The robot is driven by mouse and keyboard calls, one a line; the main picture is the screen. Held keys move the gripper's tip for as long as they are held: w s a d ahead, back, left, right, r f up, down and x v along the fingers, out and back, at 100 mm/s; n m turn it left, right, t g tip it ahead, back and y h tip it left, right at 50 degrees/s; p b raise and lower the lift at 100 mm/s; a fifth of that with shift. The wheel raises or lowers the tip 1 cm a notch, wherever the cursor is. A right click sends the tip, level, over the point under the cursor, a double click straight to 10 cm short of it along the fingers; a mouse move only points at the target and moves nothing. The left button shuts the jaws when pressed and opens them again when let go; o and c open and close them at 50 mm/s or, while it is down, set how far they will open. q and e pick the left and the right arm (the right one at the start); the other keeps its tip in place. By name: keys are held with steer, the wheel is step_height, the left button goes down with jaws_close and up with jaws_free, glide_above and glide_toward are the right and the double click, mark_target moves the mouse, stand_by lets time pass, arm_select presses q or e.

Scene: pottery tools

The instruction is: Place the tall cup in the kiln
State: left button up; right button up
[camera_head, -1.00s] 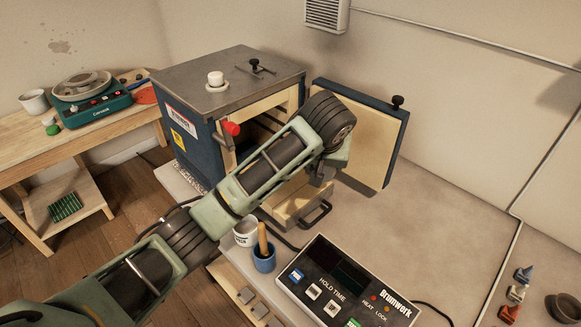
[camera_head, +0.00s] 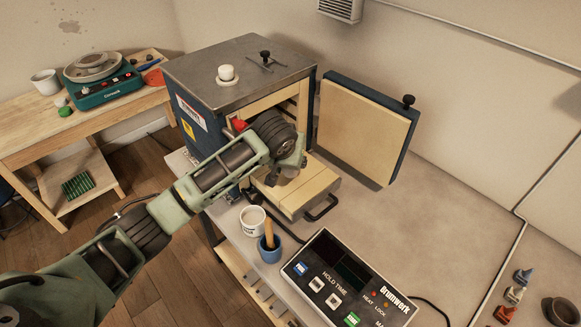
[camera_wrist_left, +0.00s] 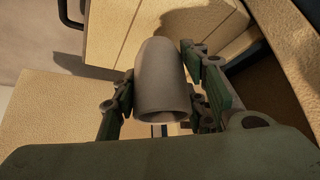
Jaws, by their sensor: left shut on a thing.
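The kiln (camera_head: 245,75) stands left of centre in the head view, with a metal top and blue sides. Its door (camera_head: 365,130) is swung open to the right. A pale slab or tray (camera_head: 312,190) with a dark handle sticks out at its front. My left gripper (camera_wrist_left: 162,88) is shut on the grey tall cup (camera_wrist_left: 161,70), one finger on each side, in the left wrist view. In the head view my left wrist is at the kiln's open front, above the pale slab, and mostly hides the fingers and cup. My right gripper is not in view.
A control box (camera_head: 345,280) stands at the front. A white mug (camera_head: 252,221) and a blue cup (camera_head: 269,252) holding a wooden tool stand below my arm. A side table (camera_head: 30,130) is at the left. The grey bench right of the slab is clear.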

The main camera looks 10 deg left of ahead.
mark_target(291, 171)
arm_select(q)
step_height(291, 171, down, 4)
steer(key=shift+s+r+p, duration=0.1)
steer(key=shift+r+p, duration=0.15)
steer(key=shift+p, duration=0.4)
steer(key=shift+f, duration=0.35)
steer(key=o, duration=1.2)
steer(key=shift+o, duration=0.2)
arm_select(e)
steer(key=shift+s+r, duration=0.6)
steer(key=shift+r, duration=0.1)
